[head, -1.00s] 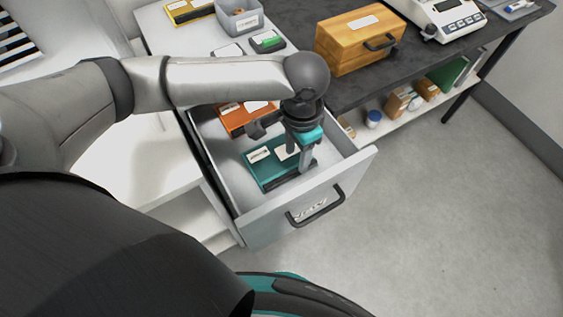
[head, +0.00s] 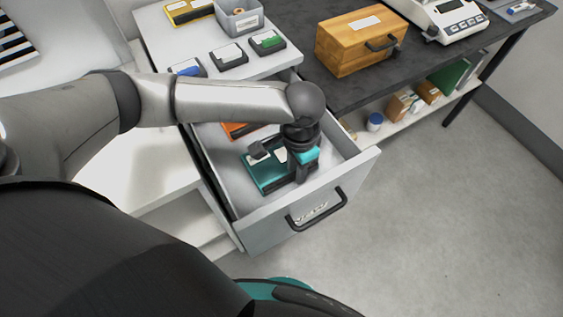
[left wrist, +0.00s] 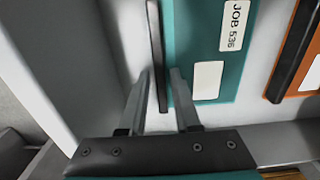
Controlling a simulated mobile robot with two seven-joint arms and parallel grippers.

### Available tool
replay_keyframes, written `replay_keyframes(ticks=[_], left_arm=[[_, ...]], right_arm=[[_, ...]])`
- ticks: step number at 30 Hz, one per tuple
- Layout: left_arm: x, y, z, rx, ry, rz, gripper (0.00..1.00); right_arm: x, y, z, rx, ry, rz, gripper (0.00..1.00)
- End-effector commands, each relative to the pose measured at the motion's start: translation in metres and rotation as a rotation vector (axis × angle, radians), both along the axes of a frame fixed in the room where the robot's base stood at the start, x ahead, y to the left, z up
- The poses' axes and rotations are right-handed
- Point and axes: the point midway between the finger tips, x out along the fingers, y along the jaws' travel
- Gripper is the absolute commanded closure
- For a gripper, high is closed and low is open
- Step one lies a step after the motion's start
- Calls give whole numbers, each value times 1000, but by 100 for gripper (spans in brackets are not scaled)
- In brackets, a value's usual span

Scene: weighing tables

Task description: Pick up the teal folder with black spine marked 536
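The teal folder (head: 260,180) lies flat in the open drawer. In the left wrist view the folder (left wrist: 205,45) has a white label reading JOB 536, a second blank-looking label and a black spine (left wrist: 156,45) along its left edge. My left gripper (head: 301,172) points down at the folder's spine side. In the left wrist view its two fingers (left wrist: 161,75) are apart, one on each side of the spine, the right one over the teal cover. Whether they touch the folder cannot be told. My right gripper is not in view.
The drawer front (head: 320,205) and side walls stand close around the gripper. An orange folder (head: 236,130) lies behind the teal one, also showing in the left wrist view (left wrist: 300,70). A wooden box (head: 360,45) and a scale (head: 452,18) stand on the dark table.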

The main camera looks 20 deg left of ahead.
Motion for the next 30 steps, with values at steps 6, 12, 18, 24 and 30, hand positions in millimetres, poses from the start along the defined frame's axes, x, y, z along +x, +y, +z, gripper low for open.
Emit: replay_keyframes(ticks=[6,12,18,24,30], left_arm=[[0,0,0,-1,-1,0,95],[0,0,0,-1,-1,0,100],[0,0,0,-1,-1,0,100],[0,0,1,-1,-1,0,100],[1,0,9,-2,-2,0,100]], right_arm=[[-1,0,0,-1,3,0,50],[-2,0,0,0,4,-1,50],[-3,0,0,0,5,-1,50],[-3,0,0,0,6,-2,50],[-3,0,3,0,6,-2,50]])
